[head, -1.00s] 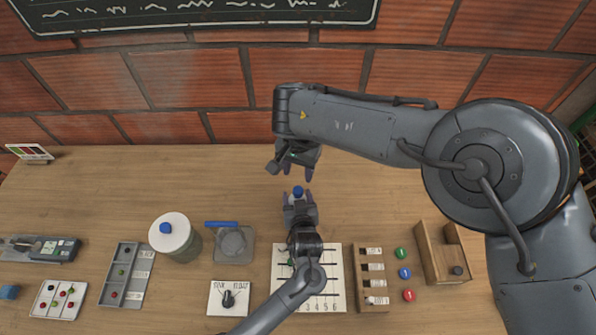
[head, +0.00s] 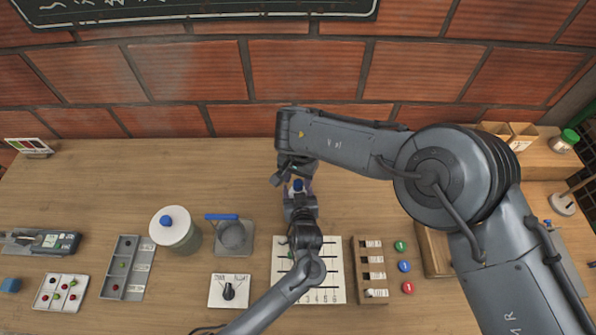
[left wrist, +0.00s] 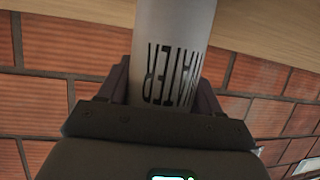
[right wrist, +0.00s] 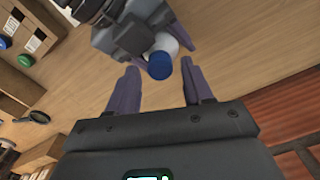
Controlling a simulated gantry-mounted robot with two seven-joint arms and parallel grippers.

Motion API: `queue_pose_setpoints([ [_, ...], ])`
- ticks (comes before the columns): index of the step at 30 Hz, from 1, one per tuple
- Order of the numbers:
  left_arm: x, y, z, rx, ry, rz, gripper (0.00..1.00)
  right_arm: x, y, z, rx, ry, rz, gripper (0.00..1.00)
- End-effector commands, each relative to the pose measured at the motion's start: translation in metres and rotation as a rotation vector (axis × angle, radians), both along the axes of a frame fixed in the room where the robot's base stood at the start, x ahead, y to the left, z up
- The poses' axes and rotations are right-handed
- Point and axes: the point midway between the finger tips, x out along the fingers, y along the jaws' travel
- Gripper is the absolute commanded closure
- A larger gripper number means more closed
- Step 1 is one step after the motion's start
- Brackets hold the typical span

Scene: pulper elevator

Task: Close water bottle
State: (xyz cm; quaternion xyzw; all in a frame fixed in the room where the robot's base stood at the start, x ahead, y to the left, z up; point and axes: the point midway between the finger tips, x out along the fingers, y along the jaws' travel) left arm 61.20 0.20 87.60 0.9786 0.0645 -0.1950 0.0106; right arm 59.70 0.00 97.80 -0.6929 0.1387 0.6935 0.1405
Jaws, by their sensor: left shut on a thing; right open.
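The water bottle is held in my left gripper (head: 298,198). In the left wrist view its grey-white body (left wrist: 175,40) with the dark word "WATER" sits between the fingers. My right gripper (head: 293,178) is open just above and behind the cap. In the right wrist view its two purple fingers (right wrist: 160,84) stand apart, with the cap between and beyond their tips; I cannot tell whether they touch it.
A white-lidded jar (head: 168,226), a grey dish with a blue bar (head: 233,237) and a dial box (head: 229,291) stand left of the arms. A lined board (head: 325,285), a wooden rack (head: 366,254) and coloured discs (head: 403,266) lie at right.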

Motion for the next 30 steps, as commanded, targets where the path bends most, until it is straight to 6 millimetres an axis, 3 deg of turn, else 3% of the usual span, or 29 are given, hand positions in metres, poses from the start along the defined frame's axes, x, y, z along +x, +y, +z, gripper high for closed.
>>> queue_pose_setpoints([
  [11,-0.0001,0.0,-0.0003,0.0,0.001,0.0,1.0,-0.0002,0.0001,-0.0045,0.0,0.0,0.001,0.49],
  [21,-0.0001,0.0,-0.0003,0.0,0.001,0.0,1.0,-0.0003,0.0001,-0.0044,0.0,0.0,0.001,0.98],
  [23,-0.0001,0.0,-0.0003,0.001,0.0,0.0,1.0,-0.0002,0.0001,-0.0043,0.0,0.0,0.001,1.0],
  [24,-0.0001,0.0,-0.0003,0.001,0.0,0.0,1.0,-0.0003,0.0001,-0.0043,0.0,0.0,0.001,0.65],
  [28,-0.0001,0.0,-0.0003,0.001,0.0,0.0,1.0,-0.0002,0.0001,-0.0043,0.0,0.0,0.001,0.45],
  [30,-0.0001,0.0,-0.0003,0.0,0.0,0.0,1.0,-0.0002,0.0001,-0.0043,0.0,0.0,0.001,0.45],
])
